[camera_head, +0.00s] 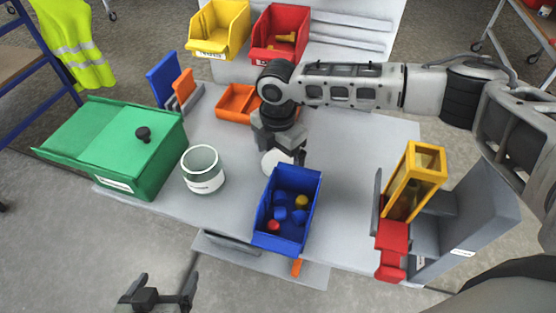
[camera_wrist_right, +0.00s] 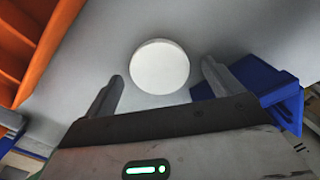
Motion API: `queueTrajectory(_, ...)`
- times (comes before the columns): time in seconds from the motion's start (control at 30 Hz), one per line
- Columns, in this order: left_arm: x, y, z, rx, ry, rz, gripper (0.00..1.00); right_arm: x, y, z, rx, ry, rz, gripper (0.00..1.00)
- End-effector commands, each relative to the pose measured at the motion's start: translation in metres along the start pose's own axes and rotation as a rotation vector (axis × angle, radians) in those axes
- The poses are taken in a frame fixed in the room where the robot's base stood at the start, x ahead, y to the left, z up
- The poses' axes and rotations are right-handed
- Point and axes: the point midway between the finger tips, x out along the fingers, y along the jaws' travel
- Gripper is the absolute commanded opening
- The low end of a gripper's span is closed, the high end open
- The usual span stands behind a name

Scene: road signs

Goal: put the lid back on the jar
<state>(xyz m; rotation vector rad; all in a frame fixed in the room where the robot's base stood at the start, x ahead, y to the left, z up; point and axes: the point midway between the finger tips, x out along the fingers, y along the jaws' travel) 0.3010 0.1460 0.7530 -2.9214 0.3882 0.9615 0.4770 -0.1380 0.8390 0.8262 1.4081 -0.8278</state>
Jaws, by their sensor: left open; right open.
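The jar (camera_head: 203,172) stands upright on the grey table, left of centre in the head view. It is grey-green with a pale label, and its top is open. The lid is a round white disc (camera_head: 274,162) lying on the table to the right of the jar. In the right wrist view the lid (camera_wrist_right: 160,67) shows whole, between the fingers. My right gripper (camera_head: 285,153) is open and empty above the lid and partly hides it in the head view. My left gripper (camera_head: 160,293) is open and empty at the bottom left, off the table's front edge.
A green box (camera_head: 163,170) is left of the jar. An orange tray (camera_head: 234,101) lies behind. A yellow frame and a red block (camera_head: 392,245) stand at the right.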

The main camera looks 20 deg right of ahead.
Motion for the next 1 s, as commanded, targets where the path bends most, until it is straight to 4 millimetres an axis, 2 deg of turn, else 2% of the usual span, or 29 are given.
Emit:
queueTrajectory(0.1,-0.0001,0.0002,0.0014,-0.002,-0.003,-0.001,0.87,0.0067,0.0001,-0.0001,0.000,0.000,0.001,0.91)
queueTrajectory(0.4,-0.0011,0.0006,0.0051,-0.003,-0.011,0.000,0.87,0.0068,0.0001,-0.0002,-0.001,0.000,0.001,0.91)
queueTrajectory(0.43,-0.0012,0.0006,0.0053,-0.003,-0.011,0.000,0.87,0.0068,0.0001,-0.0002,-0.001,0.000,0.001,0.89)
queueTrajectory(0.6,-0.0012,0.0005,0.0056,-0.003,-0.012,-0.001,0.87,0.0066,0.0000,-0.0002,0.000,0.000,0.001,0.44)
queueTrajectory(1.0,-0.0009,0.0002,0.0054,-0.003,-0.013,-0.001,0.87,0.0020,0.0004,0.0001,0.000,0.000,0.002,0.44)
